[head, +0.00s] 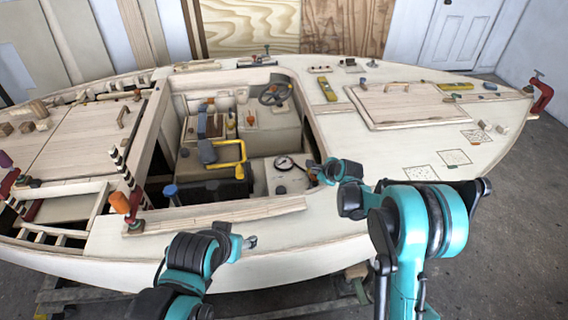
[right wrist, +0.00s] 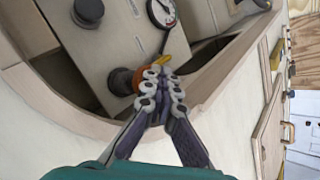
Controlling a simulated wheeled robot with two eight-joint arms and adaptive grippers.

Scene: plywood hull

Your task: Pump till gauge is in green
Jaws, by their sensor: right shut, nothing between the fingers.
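A round gauge (head: 284,163) with a white face and dark rim sits on the pale panel inside the hull opening. It is partly cut off at the top of the right wrist view (right wrist: 162,12), where a red mark shows; its needle is too small to read. Black knobs (right wrist: 122,80) (right wrist: 88,12) stand on the same panel. My right gripper (right wrist: 160,76) is shut and empty, its tips close to an orange ring and yellow piece (right wrist: 163,60) beside the nearer knob; I cannot tell if they touch. My left gripper (head: 249,242) is low over the near hull side, its jaws unclear.
The wooden coaming (head: 215,214) edges the opening in front of the panel. A yellow-handled item (head: 230,155), a steering wheel (head: 275,94) and a blue-topped post (head: 170,191) stand around the cockpit. A raised hatch (head: 410,103) lies on the right deck.

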